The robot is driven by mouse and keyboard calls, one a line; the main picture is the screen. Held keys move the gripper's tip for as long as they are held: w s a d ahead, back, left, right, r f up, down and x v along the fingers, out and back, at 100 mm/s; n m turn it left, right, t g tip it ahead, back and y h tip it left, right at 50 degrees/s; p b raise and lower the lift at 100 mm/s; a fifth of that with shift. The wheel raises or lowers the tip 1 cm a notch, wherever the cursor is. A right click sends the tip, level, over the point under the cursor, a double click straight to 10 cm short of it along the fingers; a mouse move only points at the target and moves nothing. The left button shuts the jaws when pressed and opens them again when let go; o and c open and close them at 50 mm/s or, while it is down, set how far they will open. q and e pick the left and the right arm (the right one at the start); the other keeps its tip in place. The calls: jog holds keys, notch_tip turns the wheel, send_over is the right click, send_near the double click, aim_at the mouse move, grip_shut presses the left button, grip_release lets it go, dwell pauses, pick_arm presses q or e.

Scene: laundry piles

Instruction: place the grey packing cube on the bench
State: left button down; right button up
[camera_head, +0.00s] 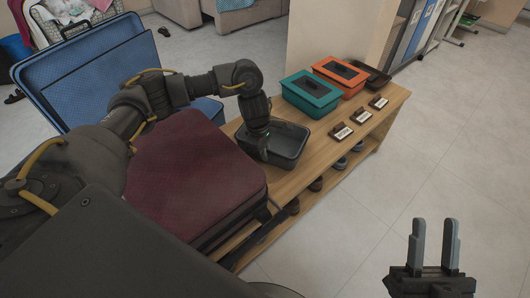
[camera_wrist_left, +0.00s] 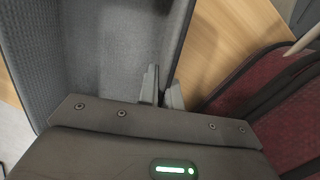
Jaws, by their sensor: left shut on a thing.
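The grey packing cube (camera_head: 290,143) is a dark, open-topped box at the near end of the wooden bench (camera_head: 335,165). It appears to be on or just above the bench top; I cannot tell if it touches. My left gripper (camera_head: 264,148) reaches down at its left side and is shut on its wall. In the left wrist view my left gripper's fingers (camera_wrist_left: 162,88) pinch the wall of the packing cube (camera_wrist_left: 95,55), with its textured interior visible. My right gripper (camera_head: 434,245) is open and empty at the lower right, away from the bench.
A teal box (camera_head: 311,93) and an orange box (camera_head: 340,76) stand farther along the bench, with a dark brown tray (camera_head: 370,77) beyond. Small label stands (camera_head: 341,132) line its right edge. A maroon suitcase (camera_head: 190,170) is close left; a blue open suitcase (camera_head: 95,75) lies behind.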

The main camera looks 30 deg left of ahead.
pick_arm(q)
jog(key=shift+f, duration=0.1)
jog(key=c, duration=1.6)
grip_release()
pick_arm(e)
jog(key=shift+r, duration=0.1)
